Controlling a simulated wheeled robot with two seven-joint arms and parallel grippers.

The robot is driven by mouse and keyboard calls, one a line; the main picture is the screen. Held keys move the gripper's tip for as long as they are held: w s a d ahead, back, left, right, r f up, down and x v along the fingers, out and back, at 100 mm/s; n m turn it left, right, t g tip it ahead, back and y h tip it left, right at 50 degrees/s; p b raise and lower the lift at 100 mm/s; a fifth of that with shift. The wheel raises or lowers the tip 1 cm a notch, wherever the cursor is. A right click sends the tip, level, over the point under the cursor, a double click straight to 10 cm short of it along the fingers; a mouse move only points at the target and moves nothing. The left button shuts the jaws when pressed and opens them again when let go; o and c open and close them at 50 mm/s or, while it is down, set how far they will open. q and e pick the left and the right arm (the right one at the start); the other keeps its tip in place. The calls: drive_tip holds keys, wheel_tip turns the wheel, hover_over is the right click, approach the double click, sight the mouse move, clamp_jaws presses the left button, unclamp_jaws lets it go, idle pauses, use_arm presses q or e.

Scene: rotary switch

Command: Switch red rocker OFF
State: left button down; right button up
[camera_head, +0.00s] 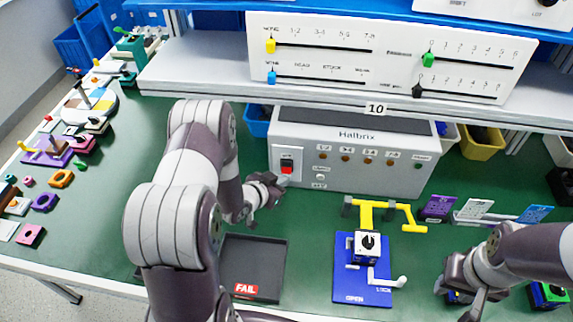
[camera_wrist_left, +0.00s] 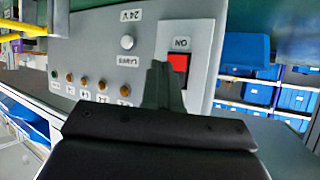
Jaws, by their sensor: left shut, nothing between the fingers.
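The red rocker (camera_head: 287,166) sits in a black frame on a white plate at the left end of the grey Halbrix box (camera_head: 345,172). In the left wrist view, the rocker (camera_wrist_left: 178,62) is seen upside down with an "ON" label beside it. My left gripper (camera_head: 281,182) is shut and empty, just below the rocker in the head view. Its dark fingertips (camera_wrist_left: 162,75) overlap the rocker's edge in the wrist view; I cannot tell whether they touch it. My right gripper (camera_head: 468,298) hangs at the lower right, away from the box; its finger opening is unclear.
A white button (camera_head: 320,178) and several brown indicators line the box front. A black FAIL tray (camera_head: 262,255) lies below my left gripper. A blue fixture (camera_head: 350,290) with a yellow clamp (camera_head: 367,214) stands in the middle. A shelf (camera_head: 215,65) with slider panels overhangs behind.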

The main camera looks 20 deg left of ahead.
use_arm(q)
drive_tip(key=shift+s+d+f, duration=0.1)
drive_tip(key=shift+s+d, duration=0.15)
drive_tip(key=shift+s, duration=0.65)
drive_tip(key=shift+s+d+f, duration=0.1)
drive_tip(key=shift+s+d, duration=0.1)
drive_tip(key=shift+s, duration=0.7)
drive_tip(key=shift+f, duration=0.1)
